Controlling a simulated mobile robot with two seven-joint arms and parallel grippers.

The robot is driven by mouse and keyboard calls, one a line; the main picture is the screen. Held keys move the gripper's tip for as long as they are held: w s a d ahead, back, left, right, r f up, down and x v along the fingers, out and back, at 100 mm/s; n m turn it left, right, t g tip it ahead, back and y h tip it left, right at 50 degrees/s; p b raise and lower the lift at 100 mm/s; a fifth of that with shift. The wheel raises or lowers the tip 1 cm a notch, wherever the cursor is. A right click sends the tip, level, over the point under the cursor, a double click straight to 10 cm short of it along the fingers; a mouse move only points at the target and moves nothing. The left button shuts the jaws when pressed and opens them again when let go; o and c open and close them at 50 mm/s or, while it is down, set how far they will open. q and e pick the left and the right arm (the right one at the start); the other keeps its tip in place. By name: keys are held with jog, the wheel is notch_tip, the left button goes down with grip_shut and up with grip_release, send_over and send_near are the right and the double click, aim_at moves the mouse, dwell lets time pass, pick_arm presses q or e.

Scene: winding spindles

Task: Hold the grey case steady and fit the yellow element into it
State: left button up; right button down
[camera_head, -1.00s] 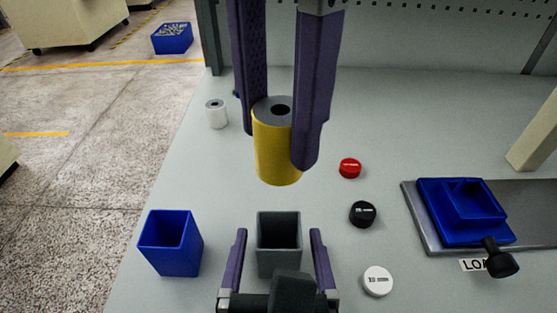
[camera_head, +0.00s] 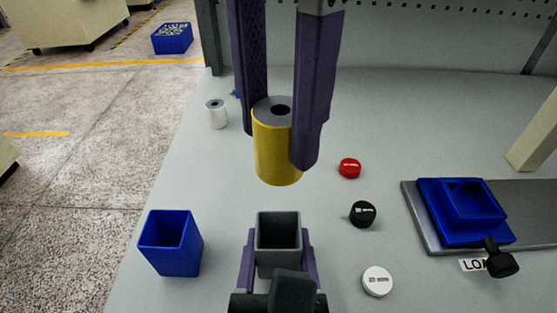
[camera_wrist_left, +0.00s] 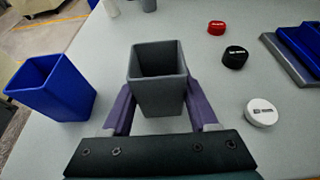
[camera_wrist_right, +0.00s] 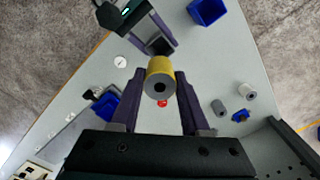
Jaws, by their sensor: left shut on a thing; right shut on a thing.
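The grey case (camera_head: 279,240) is an open-topped square box standing upright on the table, and its inside looks empty. My left gripper (camera_head: 279,262) is shut on its sides; the left wrist view shows a finger on each side of the case (camera_wrist_left: 160,92). The yellow element (camera_head: 277,150) is a cylinder with a grey top and a dark centre hole. My right gripper (camera_head: 277,140) is shut on it and holds it upright, above the table and beyond the case in the head view. The element (camera_wrist_right: 158,80) also shows between the fingers in the right wrist view.
An open blue box (camera_head: 171,243) stands left of the case. Red (camera_head: 350,168), black (camera_head: 363,214) and white (camera_head: 377,281) caps lie to the right. A blue fixture (camera_head: 462,212) sits on a metal plate at right. A white spool (camera_head: 216,114) stands at back left.

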aim_at(276, 173)
jog(key=m, duration=0.6)
jog(key=shift+a, duration=0.1)
jog(key=shift+m, duration=0.4)
notch_tip(276, 173, down, 5)
jog(key=shift+f, duration=2.35)
jog(key=shift+f, duration=0.3)
jog(key=shift+f, duration=0.3)
jog(key=shift+c, duration=1.9)
grip_release()
jog(key=shift+r, duration=0.1)
